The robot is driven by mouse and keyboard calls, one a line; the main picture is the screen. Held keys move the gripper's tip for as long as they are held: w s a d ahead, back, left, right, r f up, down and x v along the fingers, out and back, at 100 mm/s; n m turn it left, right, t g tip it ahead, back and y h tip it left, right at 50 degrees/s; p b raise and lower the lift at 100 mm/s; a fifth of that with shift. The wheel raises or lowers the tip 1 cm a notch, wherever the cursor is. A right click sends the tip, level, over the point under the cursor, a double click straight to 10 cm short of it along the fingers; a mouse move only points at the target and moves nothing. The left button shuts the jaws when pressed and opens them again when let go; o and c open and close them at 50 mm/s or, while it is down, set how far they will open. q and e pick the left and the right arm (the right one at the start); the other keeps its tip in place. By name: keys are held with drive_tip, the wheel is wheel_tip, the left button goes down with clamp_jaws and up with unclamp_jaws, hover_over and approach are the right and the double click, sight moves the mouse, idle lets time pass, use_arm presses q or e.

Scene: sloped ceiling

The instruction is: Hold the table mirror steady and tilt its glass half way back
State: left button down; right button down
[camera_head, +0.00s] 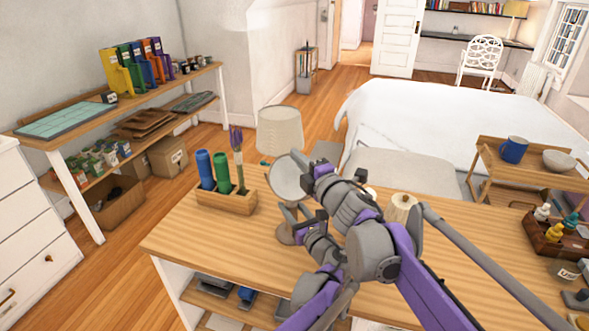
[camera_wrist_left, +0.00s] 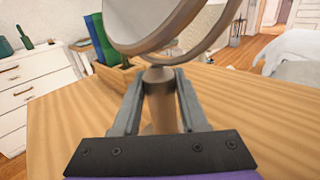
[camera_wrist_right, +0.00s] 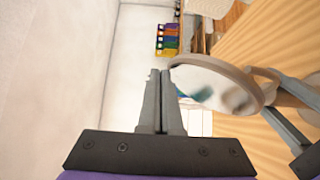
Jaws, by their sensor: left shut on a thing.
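The table mirror's round glass (camera_head: 287,178) stands upright, slightly tilted, on the wooden table; it also shows in the left wrist view (camera_wrist_left: 135,18) and in the right wrist view (camera_wrist_right: 215,88). My left gripper (camera_head: 288,213) is shut on the mirror's stem (camera_wrist_left: 160,100), below the frame, with one finger on each side. My right gripper (camera_head: 303,160) is near the upper right of the mirror. In the right wrist view its fingers (camera_wrist_right: 160,72) are together with nothing visible between them, close beside the mirror's rim. I cannot tell whether they touch it.
A pale wooden cylinder (camera_head: 402,208) stands to the right, near my right arm. A bottle crate (camera_head: 541,243) is at far right. The table's front left is clear.

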drive_tip(key=shift+w+d, duration=0.25)
drive_tip(key=shift+w, duration=0.6)
idle(0.4)
